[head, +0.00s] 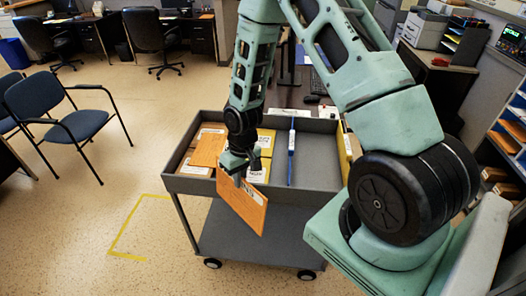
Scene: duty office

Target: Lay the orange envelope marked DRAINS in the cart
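An orange envelope (242,205) with a white label hangs tilted in front of the cart's near side. My gripper (238,176) is shut on its upper edge. The label's wording is too small to read. The grey cart (186,186) stands just behind the held envelope, with a top tray and a lower shelf. In the tray's left part lie another orange envelope (208,149) and several yellow-tan envelopes (263,143). My gripper and arm hide part of the tray.
A yellow item (345,148) is at the tray's right end. Blue chairs (75,125) stand at left. A yellow taped corner (122,254) marks open floor.

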